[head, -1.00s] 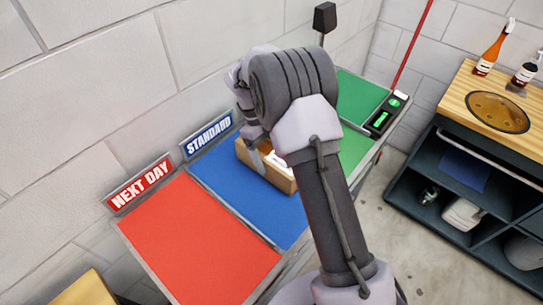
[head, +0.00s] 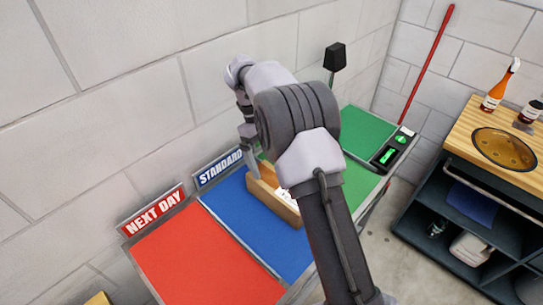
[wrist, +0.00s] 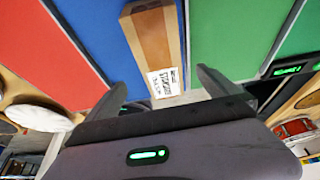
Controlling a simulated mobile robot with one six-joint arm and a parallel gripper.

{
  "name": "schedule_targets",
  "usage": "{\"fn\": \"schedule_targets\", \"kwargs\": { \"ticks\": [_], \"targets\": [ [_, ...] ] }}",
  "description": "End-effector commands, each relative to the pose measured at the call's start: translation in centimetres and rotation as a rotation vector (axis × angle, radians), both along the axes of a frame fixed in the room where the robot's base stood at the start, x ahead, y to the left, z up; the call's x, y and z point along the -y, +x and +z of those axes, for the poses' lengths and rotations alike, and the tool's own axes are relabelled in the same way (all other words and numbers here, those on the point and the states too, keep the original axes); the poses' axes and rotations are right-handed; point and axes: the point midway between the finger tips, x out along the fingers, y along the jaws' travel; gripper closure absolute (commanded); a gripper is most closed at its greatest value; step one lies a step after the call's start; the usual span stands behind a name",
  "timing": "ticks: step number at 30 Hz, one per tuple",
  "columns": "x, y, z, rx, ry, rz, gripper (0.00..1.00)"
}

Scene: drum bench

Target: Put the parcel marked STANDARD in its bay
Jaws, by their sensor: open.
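My gripper (wrist: 162,78) is open, a finger to either side of the label end, and appears clear of the parcel. In the head view my arm hides part of the parcel.
The red NEXT DAY bay (head: 205,262) is to the left and empty. The green bay (head: 364,135) is to the right, with a black device with a green display (head: 390,151) at its edge. A white block wall stands behind. A wooden-topped cart (head: 470,125) stands at right.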

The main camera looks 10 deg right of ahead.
Motion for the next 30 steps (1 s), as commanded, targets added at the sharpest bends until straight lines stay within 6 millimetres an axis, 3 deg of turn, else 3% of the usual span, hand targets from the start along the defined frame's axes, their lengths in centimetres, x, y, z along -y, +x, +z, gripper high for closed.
{"fn": "schedule_targets", "kwargs": {
  "ticks": [2, 5, 9, 12, 15, 19, 22, 30],
  "targets": [
    [0.0, -0.3, 2.0, 0.013, 0.035, 0.066, 0.00],
    [0.0, -2.7, 7.3, 0.057, 0.152, 0.322, 0.00],
    [-0.2, -9.9, 15.0, 0.185, 0.310, 0.885, 0.00],
    [-0.7, -16.7, 18.1, 0.300, 0.323, 1.329, 0.00],
    [-1.3, -22.8, 18.5, 0.392, 0.239, 1.724, 0.00],
    [-1.9, -27.6, 17.0, 0.437, 0.083, 2.058, 0.00],
    [-2.1, -29.0, 16.1, 0.441, 0.010, 2.172, 0.00],
    [-2.1, -29.3, 15.8, 0.437, -0.006, 2.202, 0.00]
  ]
}}
